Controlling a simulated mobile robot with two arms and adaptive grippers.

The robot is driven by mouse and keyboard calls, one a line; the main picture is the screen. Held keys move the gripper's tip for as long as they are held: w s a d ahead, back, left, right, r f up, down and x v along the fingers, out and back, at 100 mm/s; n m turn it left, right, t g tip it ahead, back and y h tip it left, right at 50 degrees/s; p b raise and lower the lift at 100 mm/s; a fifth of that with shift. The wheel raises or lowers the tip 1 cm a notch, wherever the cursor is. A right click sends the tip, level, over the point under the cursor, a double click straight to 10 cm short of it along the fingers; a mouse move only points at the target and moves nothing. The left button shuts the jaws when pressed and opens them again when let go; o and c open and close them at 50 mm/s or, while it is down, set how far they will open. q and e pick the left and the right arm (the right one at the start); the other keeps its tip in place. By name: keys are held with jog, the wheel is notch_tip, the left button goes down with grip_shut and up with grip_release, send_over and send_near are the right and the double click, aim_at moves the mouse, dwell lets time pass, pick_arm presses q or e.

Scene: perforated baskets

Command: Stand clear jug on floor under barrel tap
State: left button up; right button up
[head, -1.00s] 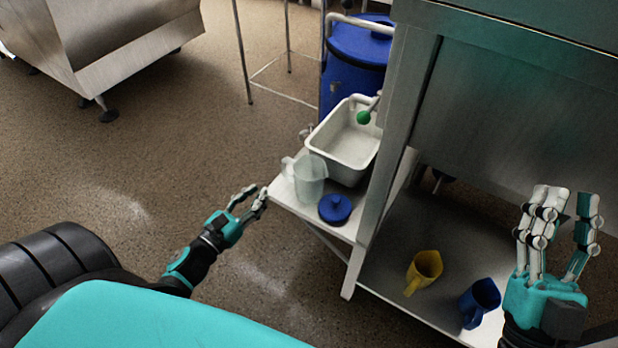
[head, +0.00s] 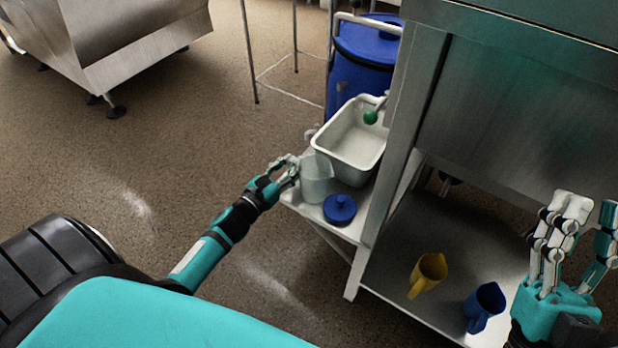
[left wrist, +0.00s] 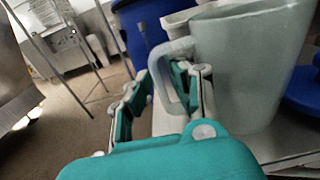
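The clear jug (head: 317,182) stands upright on a low steel shelf (head: 305,208), its handle towards the left. In the left wrist view the jug (left wrist: 250,65) fills the right side. My left gripper (head: 287,172) is at the handle. In the left wrist view its open fingers (left wrist: 165,90) lie on either side of the handle (left wrist: 160,62); firm contact is not clear. My right gripper (head: 585,222) is open and empty at the right.
A round blue lid (head: 339,209) lies close to the jug. The floor (head: 180,140) at left is clear.

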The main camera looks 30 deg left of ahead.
pick_arm(q)
grip_shut()
jog(key=shift+r, duration=0.15)
dwell(0.6)
